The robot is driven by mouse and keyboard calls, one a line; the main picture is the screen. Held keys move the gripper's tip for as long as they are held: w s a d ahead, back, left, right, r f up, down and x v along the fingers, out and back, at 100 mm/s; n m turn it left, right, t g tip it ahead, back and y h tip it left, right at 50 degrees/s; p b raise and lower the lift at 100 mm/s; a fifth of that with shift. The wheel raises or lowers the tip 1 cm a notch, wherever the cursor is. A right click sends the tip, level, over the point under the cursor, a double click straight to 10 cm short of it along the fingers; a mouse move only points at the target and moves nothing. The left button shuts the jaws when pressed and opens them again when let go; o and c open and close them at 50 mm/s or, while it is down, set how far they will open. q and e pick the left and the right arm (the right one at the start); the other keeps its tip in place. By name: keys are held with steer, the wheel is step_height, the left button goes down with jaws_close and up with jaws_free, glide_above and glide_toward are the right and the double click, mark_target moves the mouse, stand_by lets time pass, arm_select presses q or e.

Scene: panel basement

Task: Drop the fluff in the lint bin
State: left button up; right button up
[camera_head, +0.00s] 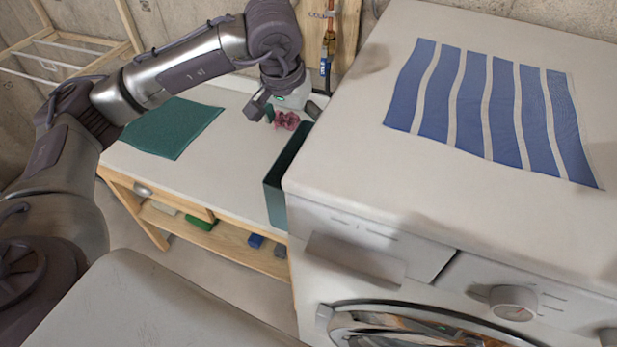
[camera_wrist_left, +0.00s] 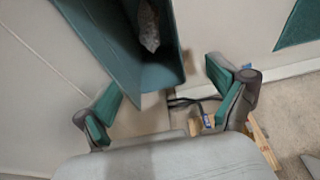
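The lint bin is a narrow dark teal box (camera_head: 277,192) standing on the white bench against the washer's left side. It also shows in the left wrist view (camera_wrist_left: 98,32), with a greyish fuzzy lump (camera_wrist_left: 149,25), which looks like fluff, inside it. My left gripper (camera_head: 288,112) is above the bench by the bin's far end. In the left wrist view its teal-padded fingers (camera_wrist_left: 165,108) are wide apart with nothing between them. A crumpled pink thing (camera_head: 286,121) shows just below the gripper in the head view; I cannot tell what it rests on. My right gripper is out of view.
The washing machine (camera_head: 370,215) fills the right side, with a blue striped cloth (camera_head: 490,110) on top. A dark green mat (camera_head: 170,128) lies on the bench's left. Small blue and green items sit on the shelf below. The bench between mat and bin is clear.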

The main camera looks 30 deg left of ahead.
arm_select(q)
steer(key=shift+r, duration=0.15)
steer(key=v, duration=1.1)
steer(key=shift+s+r, duration=0.25)
steer(key=shift+r, duration=0.1)
